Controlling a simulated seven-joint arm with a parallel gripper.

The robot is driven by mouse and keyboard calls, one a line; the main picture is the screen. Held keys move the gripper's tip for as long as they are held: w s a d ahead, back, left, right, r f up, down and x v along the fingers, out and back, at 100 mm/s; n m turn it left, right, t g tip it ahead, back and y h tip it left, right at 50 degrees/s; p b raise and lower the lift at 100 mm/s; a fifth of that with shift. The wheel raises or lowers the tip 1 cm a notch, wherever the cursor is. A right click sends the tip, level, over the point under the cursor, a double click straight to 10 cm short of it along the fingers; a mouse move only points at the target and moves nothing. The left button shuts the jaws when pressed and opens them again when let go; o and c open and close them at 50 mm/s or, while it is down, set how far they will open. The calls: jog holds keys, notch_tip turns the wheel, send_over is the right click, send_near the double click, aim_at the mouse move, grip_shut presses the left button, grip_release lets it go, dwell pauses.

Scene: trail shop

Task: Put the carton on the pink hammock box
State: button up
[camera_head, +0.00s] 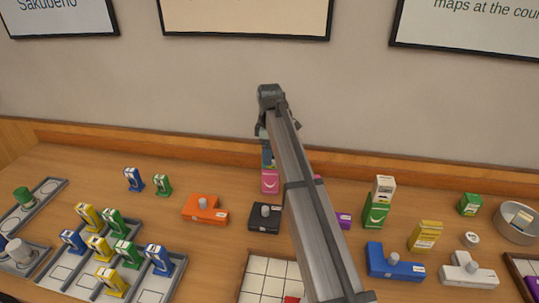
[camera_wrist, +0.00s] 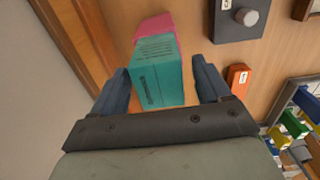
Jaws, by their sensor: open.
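The teal carton (camera_wrist: 158,75) stands between the two fingers of my open gripper (camera_wrist: 160,84) in the wrist view, with dark printed lines on its near end. The pink hammock box (camera_wrist: 153,27) shows just beyond it. In the head view the carton (camera_head: 267,160) appears to rest upright on top of the pink box (camera_head: 270,182). My gripper (camera_head: 264,130) is above them, and my arm hides part of the area to their right. The contact between carton and box is not clearly visible.
A black block with a knob (camera_head: 264,217) and an orange one (camera_head: 205,209) stand in front. A green box (camera_head: 375,212) with a carton on top is to the right. The wall is close behind. Grey trays (camera_head: 60,272) hold several small items at the left.

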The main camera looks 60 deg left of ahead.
notch_tip(320, 180, up, 11)
jog(key=shift+f, duration=0.15)
